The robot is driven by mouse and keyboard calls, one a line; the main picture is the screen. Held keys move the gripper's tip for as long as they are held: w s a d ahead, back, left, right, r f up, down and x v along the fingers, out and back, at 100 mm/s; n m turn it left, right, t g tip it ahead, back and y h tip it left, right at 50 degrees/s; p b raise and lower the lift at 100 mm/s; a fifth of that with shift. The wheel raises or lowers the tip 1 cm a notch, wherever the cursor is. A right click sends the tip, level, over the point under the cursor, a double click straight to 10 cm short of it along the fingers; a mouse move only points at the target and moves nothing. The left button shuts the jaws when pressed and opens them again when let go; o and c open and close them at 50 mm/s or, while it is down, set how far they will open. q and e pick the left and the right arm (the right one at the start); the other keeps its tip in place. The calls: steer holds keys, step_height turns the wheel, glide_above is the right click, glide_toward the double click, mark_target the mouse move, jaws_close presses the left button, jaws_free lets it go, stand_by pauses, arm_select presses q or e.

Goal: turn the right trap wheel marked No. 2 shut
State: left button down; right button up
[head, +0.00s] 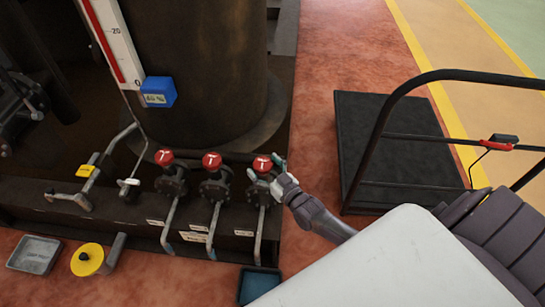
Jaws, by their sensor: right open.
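Three red-topped trap wheels stand in a row on dark valves along the base: the left one (164,157), the middle one (212,160) and the right one (262,163). Small white tags sit below them, too small to read, so I cannot make out the No. 2 mark. My right gripper (276,172) is open at the right-hand red wheel, with its fingers close around the wheel's right side. I cannot tell whether they touch it. The fingers hide part of that valve. My left gripper is not in view.
A big dark tank (195,60) rises behind the valves, with a white level scale (113,40) and a blue readout (158,92). A black platform cart (385,140) stands at right. A grey tray (34,254), a yellow disc (87,259) and a blue bin (259,284) are in front.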

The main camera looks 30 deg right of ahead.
steer(key=s+d, duration=0.1)
steer(key=s, duration=1)
steer(key=shift+s+d, duration=0.15)
steer(key=shift+d, duration=0.05)
